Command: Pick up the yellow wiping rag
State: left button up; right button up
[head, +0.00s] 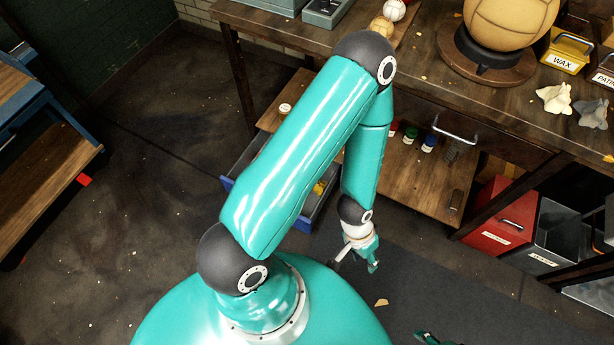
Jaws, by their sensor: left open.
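A crumpled pale yellow rag (555,98) lies on the workbench top at the right, in front of the yellow WAX box. A similar crumpled grey rag (592,113) lies just to its right. My left gripper (355,262) hangs low in front of the bench, over the dark floor mat. It is open, holds nothing, and is well to the left of and below the rags. A small teal part of my right arm or gripper (437,339) shows at the bottom edge; its jaws cannot be made out.
The workbench (420,90) carries a large leather ball (510,22) on a stand, the WAX box (566,50) and small balls. My left arm covers part of an open blue drawer (310,215). Red (500,222) and grey bins stand beneath the bench. A wooden shelf (45,175) stands left.

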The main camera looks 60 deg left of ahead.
aim_at(319, 189)
jog(key=u, duration=0.3)
jog(key=i, duration=0.8)
jog(key=u, duration=0.35)
jog(key=k, duration=0.8)
jog(key=u, duration=0.2)
jog(key=i, duration=0.8)
jog(key=z, duration=0.1)
